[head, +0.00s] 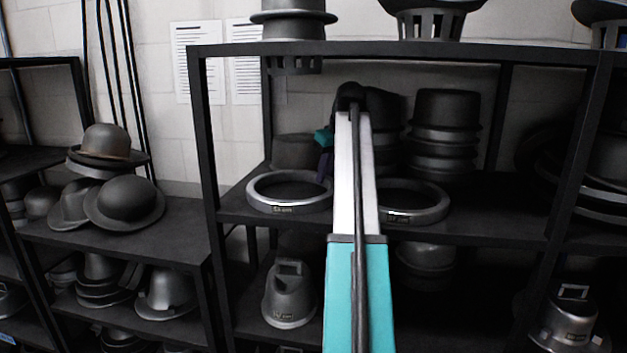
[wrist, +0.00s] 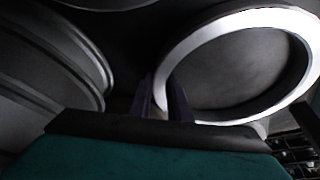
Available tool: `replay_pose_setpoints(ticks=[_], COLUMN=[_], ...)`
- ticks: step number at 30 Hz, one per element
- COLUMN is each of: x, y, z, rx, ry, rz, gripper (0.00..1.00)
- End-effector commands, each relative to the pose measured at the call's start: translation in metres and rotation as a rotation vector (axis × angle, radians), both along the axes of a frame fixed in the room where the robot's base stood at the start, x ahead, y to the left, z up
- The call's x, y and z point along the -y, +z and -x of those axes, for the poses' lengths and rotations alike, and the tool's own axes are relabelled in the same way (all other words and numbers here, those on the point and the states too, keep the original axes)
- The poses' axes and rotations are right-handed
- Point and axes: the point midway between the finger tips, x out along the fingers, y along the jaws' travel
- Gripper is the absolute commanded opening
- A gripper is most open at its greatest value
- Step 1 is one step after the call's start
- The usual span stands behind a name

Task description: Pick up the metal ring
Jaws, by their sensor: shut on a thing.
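A metal ring (head: 262,202) with a bright rim and a small label lies on the middle shelf (head: 480,225), left of my arm. In the wrist view the same ring (wrist: 186,46) fills the upper right. My gripper (head: 322,170) points down at the ring's right side. Its purple fingers (wrist: 166,103) are shut on the ring's wall in the wrist view. The ring appears to rest flat on the shelf. A second metal ring (head: 430,214) lies right of my arm, partly hidden by it.
Stacked dark hat forms (head: 445,135) stand behind the rings. The upper shelf board (head: 400,48) runs above my gripper, and a shelf post (head: 205,140) stands at left. A metal form with a handle (head: 290,295) sits below. Hats (head: 125,203) are on the left rack.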

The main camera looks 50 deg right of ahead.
Motion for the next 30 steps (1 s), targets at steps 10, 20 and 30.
replay_pose_setpoints(ticks=[10,20,30], x=[0.000,0.001,-0.016], y=[0.015,0.034,0.036], z=[-0.001,-0.001,0.029], rx=[0.002,0.002,0.002], ry=[0.001,0.000,0.000], rz=[0.001,0.000,0.001], gripper=[0.00,0.00,0.00])
